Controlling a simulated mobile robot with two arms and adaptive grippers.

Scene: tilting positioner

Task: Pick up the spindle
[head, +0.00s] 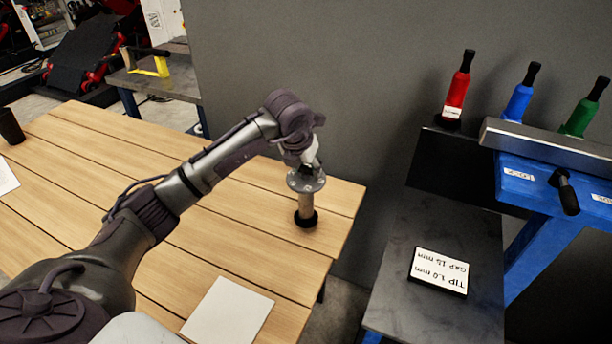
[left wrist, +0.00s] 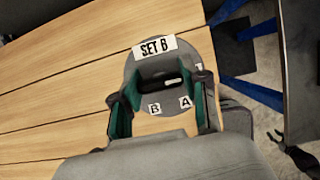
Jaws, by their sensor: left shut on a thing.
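The spindle (head: 306,203) is upright at the right end of the wooden table (head: 200,234), with a grey round flange, a pale shaft and a black foot. I cannot tell whether the foot touches the table. My left gripper (head: 308,168) is above the flange and shut on the spindle's top. In the left wrist view the teal-padded fingers of my left gripper (left wrist: 167,98) are on either side of a dark part over the flange.
A white sheet (head: 228,312) lies at the table's front edge. A dark bench (head: 430,235) on the right bears a "TIP 1.0 mm" plate (head: 439,272). Red (head: 457,92), blue (head: 518,102) and green (head: 580,118) tools stand at upper right. A grey wall (head: 330,60) is behind.

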